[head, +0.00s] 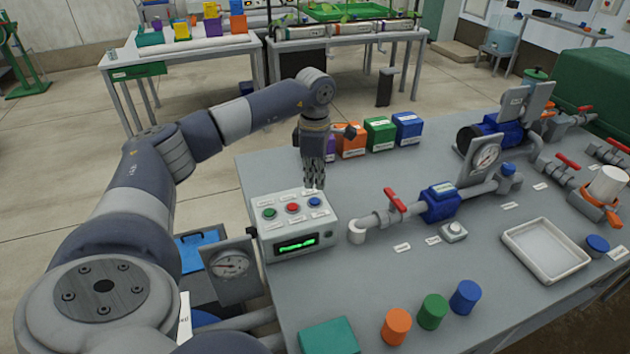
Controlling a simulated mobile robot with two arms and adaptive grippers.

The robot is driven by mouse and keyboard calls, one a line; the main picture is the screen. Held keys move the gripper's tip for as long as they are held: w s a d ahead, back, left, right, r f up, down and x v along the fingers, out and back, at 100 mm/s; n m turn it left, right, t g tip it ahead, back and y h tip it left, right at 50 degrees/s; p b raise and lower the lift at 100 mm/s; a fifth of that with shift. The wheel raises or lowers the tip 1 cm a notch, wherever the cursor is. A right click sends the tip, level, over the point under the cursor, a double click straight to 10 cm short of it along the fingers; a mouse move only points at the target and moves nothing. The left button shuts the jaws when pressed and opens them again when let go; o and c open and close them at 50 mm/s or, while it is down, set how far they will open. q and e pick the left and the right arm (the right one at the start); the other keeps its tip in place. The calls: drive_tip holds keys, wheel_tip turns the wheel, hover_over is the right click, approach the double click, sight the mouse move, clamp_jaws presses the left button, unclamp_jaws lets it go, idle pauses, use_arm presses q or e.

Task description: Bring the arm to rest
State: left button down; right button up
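My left arm comes in from the left and arches over the near end of the grey table. Its gripper (314,178) points down just above the back right part of the control box, near the blue button (315,202). The fingers look close together, but their gap is too small to judge. I see nothing held in them. The control box (327,235) has green, red and blue buttons and a lit green display (296,243). My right gripper is not in view.
Orange, green and blue boxes (380,134) stand behind the gripper. A pipe with a red valve handle (394,200) runs right of the control box. Orange, green and blue cylinders (432,311) stand at the front. A white tray (510,235) sits at the right.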

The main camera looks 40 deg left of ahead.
use_arm(q)
drive_tip(key=shift+r+p, duration=0.6)
drive_tip(key=shift+r, duration=0.45)
